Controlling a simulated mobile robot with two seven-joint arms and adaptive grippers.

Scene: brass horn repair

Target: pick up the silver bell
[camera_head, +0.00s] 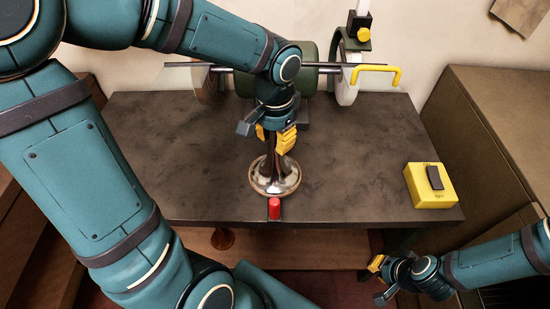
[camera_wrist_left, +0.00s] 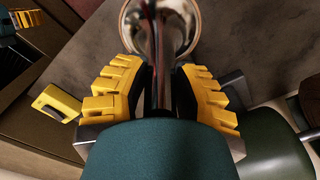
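The silver bell (camera_head: 275,178) stands mouth down near the front edge of the dark worktable. Its narrow stem points up. My left gripper (camera_head: 274,143) comes down over it from above, with its yellow fingers on both sides of the stem. In the left wrist view the bell (camera_wrist_left: 184,14) shows its wide rim at the top, and the gripper (camera_wrist_left: 165,68) appears closed against the stem, with little or no gap. The bell's rim looks to rest on the table. My right gripper (camera_head: 376,281) is low at the right, in front of the table and away from the bell; its finger gap is unclear.
A yellow switch box (camera_head: 431,186) sits at the right. A machine with a green body (camera_head: 307,72) and a yellow handle (camera_head: 377,69) is at the back. The tabletop between is clear.

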